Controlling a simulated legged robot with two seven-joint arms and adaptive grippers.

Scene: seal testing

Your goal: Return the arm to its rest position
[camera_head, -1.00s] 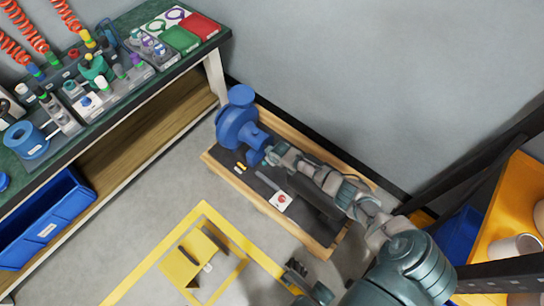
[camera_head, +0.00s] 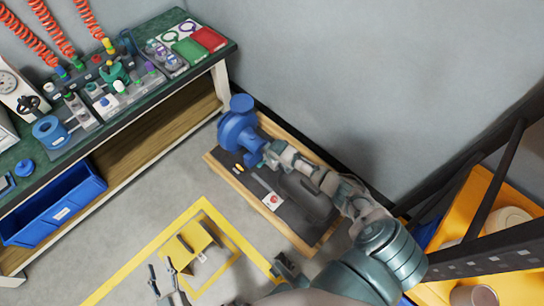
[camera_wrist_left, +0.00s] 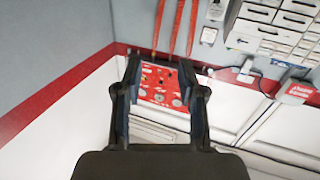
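My left gripper (camera_head: 161,271) is at the bottom of the head view, above the floor near the yellow floor marking. In the left wrist view my left gripper (camera_wrist_left: 158,68) has its two dark fingers apart, with nothing between them but the distant background. My teal arm link (camera_head: 390,255) is at lower right.
The pump stands on a wooden-edged base (camera_head: 293,236). A green-topped workbench (camera_head: 128,118) with small parts is at upper left, above a blue bin (camera_head: 55,212). An orange shelf (camera_head: 470,215) with dark posts is at right.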

